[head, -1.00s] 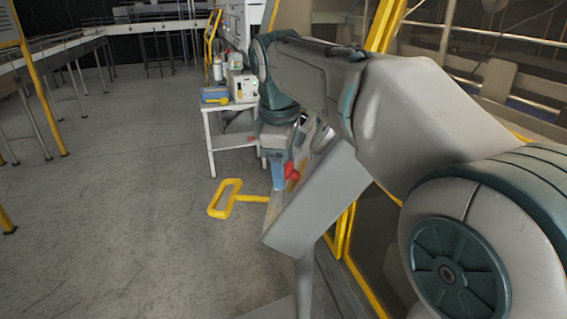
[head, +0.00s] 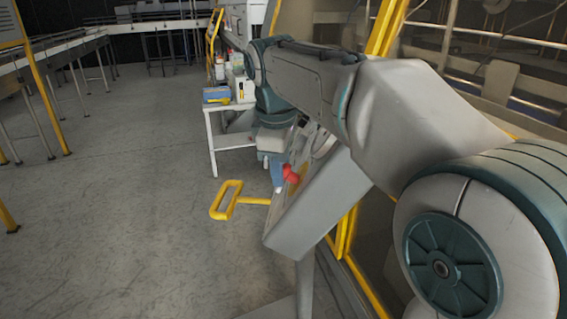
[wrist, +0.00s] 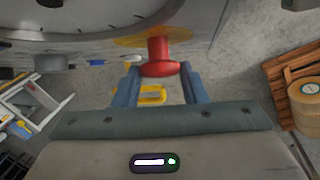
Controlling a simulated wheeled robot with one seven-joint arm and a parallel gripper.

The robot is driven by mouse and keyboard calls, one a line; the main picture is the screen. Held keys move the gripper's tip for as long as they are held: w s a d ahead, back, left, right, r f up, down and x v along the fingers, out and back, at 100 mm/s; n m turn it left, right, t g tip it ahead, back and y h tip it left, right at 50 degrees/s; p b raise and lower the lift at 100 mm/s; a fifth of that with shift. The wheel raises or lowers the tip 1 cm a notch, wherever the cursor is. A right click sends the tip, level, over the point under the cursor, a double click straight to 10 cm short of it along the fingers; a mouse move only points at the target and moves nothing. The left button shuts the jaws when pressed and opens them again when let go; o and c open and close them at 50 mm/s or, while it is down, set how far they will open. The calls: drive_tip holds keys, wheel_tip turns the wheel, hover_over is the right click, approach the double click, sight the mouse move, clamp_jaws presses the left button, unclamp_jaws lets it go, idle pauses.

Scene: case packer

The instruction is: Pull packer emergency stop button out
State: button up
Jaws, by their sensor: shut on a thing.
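The red emergency stop button (wrist: 160,67) has a mushroom head on a red stem and stands out from a yellow round backing (wrist: 126,41) on the grey panel. My gripper (wrist: 160,76) has its two blue fingers on either side of the button head, shut on it. In the head view the red button (head: 291,174) shows on the slanted face of the grey control box (head: 312,205). My gripper (head: 277,172) is just left of it there, partly hidden by the button and box. The contact points are hard to see.
A yellow loop handle (head: 226,200) sticks out left of the box. A white table (head: 232,142) with bottles and a blue box stands behind my gripper. A wooden pallet with tape rolls (wrist: 307,95) lies at the right in the wrist view. Floor at the left is clear.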

drive_tip(key=o, duration=1.1)
drive_tip(key=shift+a+r, duration=0.15)
drive_tip(key=shift+a, duration=0.05)
wheel_tip(320, 180, up, 14)
drive_tip(key=s, duration=0.2)
drive_tip(key=shift+s+a+f+p, duration=0.25)
drive_tip(key=shift+s+a+p, duration=0.05)
drive_tip(key=shift+p, duration=0.1)
